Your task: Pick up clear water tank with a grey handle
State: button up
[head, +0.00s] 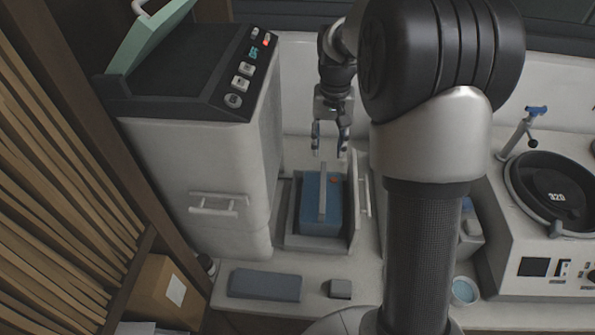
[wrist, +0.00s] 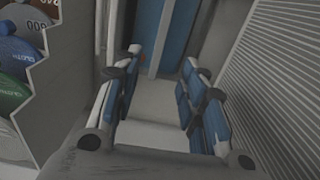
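The water tank (head: 335,212) looks blue and sits upright in a grey open-topped bay beside the white machine. Its grey handle (head: 322,190) runs over the top as a thin upright strip. My gripper (head: 330,150) is open and empty above the tank's back end, with its fingers apart. In the wrist view, the two blue-padded fingers of my gripper (wrist: 160,105) are spread, with a pale surface between them. The blue tank (wrist: 180,35) shows beyond the fingertips at the top. I cannot tell the exact gap to the handle.
The white machine with a dark control panel (head: 232,75) stands close on the left. The bay's grey wall (head: 354,205) rises on the right. A grey-blue block (head: 265,285) and a small dark block (head: 340,289) lie in front. A grinder (head: 545,250) stands right.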

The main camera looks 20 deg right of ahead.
jog(key=b, duration=0.3)
send_near(323, 185)
jog(key=f, duration=0.5)
jog(key=shift+s+d+f, duration=0.1)
jog(key=shift+d+f, duration=0.05)
jog(key=shift+d, duration=0.1)
jog(key=shift+a+f+b, duration=0.15)
jog(key=shift+f+b, duration=0.15)
jog(key=shift+f, duration=1.1)
jog(key=shift+a+f+b, duration=0.1)
jog(key=shift+f+b, duration=0.15)
jog(key=shift+f, duration=1.1)
jog(key=shift+r, duration=0.1)
jog(key=shift+c, duration=0.2)
grip_shut()
